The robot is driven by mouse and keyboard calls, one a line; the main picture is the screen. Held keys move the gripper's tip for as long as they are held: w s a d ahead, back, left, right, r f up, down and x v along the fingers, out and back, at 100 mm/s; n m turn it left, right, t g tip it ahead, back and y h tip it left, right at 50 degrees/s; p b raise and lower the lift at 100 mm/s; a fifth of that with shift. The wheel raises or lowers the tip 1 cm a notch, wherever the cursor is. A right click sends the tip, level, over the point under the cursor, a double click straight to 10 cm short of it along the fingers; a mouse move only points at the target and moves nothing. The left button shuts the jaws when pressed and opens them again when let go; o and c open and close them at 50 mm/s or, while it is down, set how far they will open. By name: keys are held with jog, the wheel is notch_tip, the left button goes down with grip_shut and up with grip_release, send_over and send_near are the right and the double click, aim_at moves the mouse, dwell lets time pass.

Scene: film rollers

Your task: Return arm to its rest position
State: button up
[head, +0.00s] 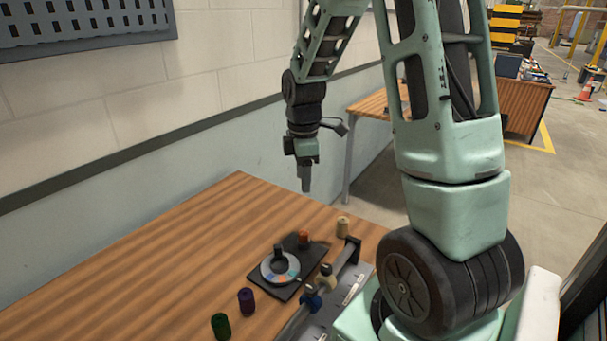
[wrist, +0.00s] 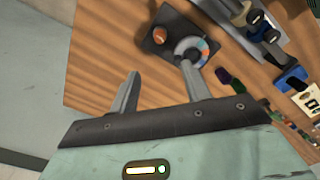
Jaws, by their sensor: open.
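My gripper (head: 305,185) hangs pointing down, high above the far part of the wooden table (head: 150,265). In the wrist view my gripper (wrist: 160,82) shows its two fingers spread apart with nothing between them. The table surface (wrist: 95,60) lies well below the fingertips. My arm rises from the base at the right and bends over toward the wall. No object touches the fingers.
A black plate (head: 285,293) carries a grey dial with coloured segments (head: 267,273) and an orange-brown roller (head: 304,239). A metal rack (head: 330,285) runs along the table edge. The wall (head: 130,160) stands behind.

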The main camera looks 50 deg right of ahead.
jog(key=shift+r, duration=0.15)
jog(key=shift+a, duration=0.1)
dwell(0.4)
jog(key=s+a+r+m, duration=0.1)
jog(key=s+a, duration=0.1)
jog(key=a, duration=0.9)
jog(key=s+a+r, duration=0.1)
jog(key=s+a, duration=0.1)
jog(key=a, duration=0.9)
jog(key=s+a+m, duration=0.1)
jog(key=s+a, duration=1.1)
jog(key=s, duration=0.2)
jog(key=shift+s+r+m+y, duration=0.3)
jog(key=shift+s+r+m, duration=0.1)
jog(key=shift+r, duration=0.05)
